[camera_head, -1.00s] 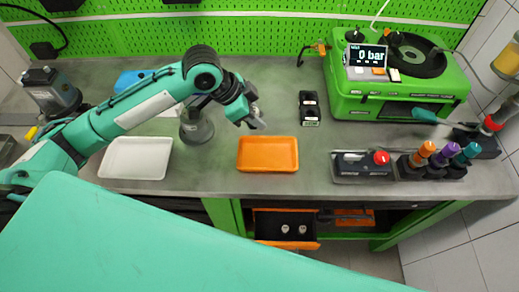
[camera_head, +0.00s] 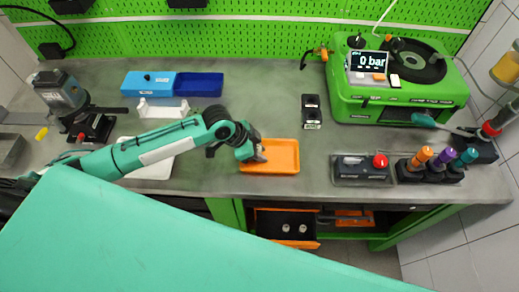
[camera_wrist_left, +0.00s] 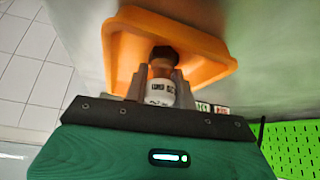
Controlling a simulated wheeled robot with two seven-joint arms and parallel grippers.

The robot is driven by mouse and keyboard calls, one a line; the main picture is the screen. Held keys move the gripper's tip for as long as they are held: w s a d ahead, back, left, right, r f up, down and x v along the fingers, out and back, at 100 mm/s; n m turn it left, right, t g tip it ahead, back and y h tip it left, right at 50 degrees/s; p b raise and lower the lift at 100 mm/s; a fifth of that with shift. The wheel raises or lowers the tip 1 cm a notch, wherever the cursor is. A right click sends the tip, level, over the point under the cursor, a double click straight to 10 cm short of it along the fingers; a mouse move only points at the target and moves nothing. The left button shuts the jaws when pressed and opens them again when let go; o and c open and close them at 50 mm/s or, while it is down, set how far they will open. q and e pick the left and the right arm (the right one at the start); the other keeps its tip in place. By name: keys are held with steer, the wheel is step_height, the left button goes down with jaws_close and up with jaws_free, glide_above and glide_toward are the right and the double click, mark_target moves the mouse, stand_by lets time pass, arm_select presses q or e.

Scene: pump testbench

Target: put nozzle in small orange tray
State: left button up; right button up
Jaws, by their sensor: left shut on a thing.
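The small orange tray (camera_head: 284,157) lies on the grey bench near its front edge, left of the middle. My left gripper (camera_head: 259,152) is over the left part of the tray. In the left wrist view the jaws are shut on the nozzle (camera_wrist_left: 161,88), a white piece with dark lettering and a dark brown tip. The nozzle points into the orange tray, which also shows there (camera_wrist_left: 205,66). I cannot tell whether the nozzle touches the tray floor. In the head view the gripper mostly hides it. My right gripper is not in view.
A white tray (camera_head: 150,172) lies partly behind my left arm. Blue bins (camera_head: 172,84) and a white holder (camera_head: 163,108) stand behind it. The green pump unit (camera_head: 400,100) is at the back right. A red-button box (camera_head: 362,169) and screwdrivers (camera_head: 430,165) stand at the right.

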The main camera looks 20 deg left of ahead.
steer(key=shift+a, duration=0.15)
arm_select(q)
steer(key=shift+f, duration=0.15)
steer(key=o, duration=1)
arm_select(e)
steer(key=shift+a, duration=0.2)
arm_select(q)
steer(key=b+v, duration=0.2)
steer(key=v, duration=1)
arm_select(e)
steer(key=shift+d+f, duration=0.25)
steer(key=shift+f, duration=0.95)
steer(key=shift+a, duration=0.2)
